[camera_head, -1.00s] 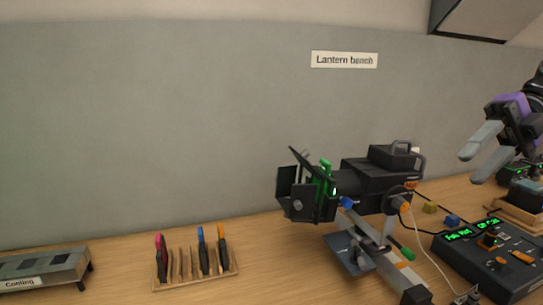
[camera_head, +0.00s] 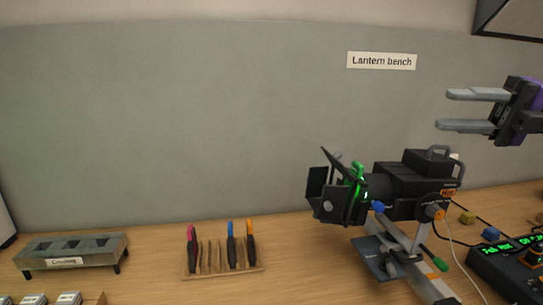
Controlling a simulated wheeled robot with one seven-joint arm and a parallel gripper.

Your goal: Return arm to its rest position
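My gripper (camera_head: 454,110) is in the upper right of the head view. Its two grey fingers point left and are spread apart, with nothing between them. It is in the air above and to the right of the black stage lantern (camera_head: 415,184), clear of it, in front of the grey wall panel. The rest of my arm is cut off by the right edge of the picture.
The lantern stands on the wooden bench (camera_head: 150,285). A control box (camera_head: 510,270) with green displays is at the lower right. A wooden rack (camera_head: 222,270) of tools and a metal "Cooling" stand (camera_head: 72,250) are to the left. The air left of my gripper is clear.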

